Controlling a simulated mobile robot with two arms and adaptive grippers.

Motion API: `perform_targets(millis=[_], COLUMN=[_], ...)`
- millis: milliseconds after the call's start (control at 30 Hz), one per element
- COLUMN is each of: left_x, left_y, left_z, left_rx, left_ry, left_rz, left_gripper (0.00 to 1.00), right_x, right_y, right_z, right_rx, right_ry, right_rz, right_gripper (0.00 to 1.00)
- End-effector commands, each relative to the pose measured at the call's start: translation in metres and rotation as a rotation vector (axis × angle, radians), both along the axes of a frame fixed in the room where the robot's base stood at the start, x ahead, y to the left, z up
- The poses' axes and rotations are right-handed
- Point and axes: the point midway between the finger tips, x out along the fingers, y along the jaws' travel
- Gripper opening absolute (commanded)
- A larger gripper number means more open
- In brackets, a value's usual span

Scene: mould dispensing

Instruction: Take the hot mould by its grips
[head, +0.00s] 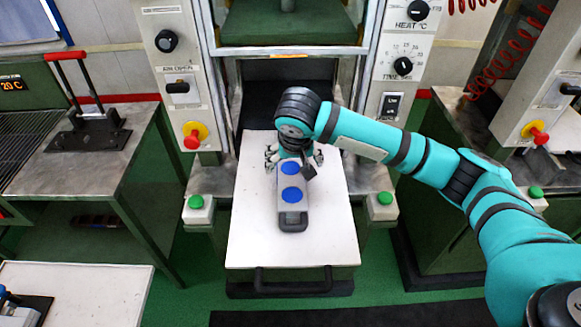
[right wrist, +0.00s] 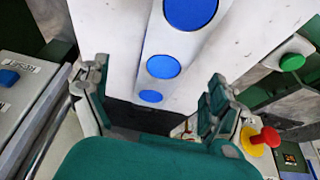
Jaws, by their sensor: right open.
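The mould (head: 292,208) is a long grey block with blue discs on top. It lies lengthwise on the white pull-out plate (head: 255,235) of the middle press, with a dark grip at its near end. My right gripper (head: 294,158) is over the mould's far end, fingers spread to either side. In the right wrist view the mould (right wrist: 172,40) shows three blue discs, and the open fingers of my right gripper (right wrist: 152,88) stand apart with nothing clamped between them. The far grip is hidden under my arm. My left gripper is not in view.
Green buttons (head: 196,202) sit at both sides. A bench with a red-handled tool (head: 75,85) is at left, and a white table (head: 90,290) at lower left.

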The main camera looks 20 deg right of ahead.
Motion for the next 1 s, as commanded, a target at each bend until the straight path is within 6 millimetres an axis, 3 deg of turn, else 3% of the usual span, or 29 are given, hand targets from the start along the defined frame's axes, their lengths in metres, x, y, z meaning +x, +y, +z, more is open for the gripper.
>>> perform_targets(millis=[200,400,667,1000], left_x=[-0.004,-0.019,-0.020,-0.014], left_y=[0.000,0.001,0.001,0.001], left_z=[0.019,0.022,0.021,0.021], left_rx=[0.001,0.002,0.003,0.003], left_ry=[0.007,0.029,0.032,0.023], left_rz=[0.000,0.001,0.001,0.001], left_gripper=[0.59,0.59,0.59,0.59], right_x=[0.019,0.027,0.028,0.028], right_y=[0.001,0.000,0.000,0.000], right_z=[-0.019,-0.042,-0.044,-0.044], right_rx=[-0.003,-0.002,0.000,-0.001], right_ry=[0.004,0.002,0.000,0.000], right_rz=[-0.002,0.000,0.001,0.001], right_gripper=[0.94,0.94,0.93,0.48])
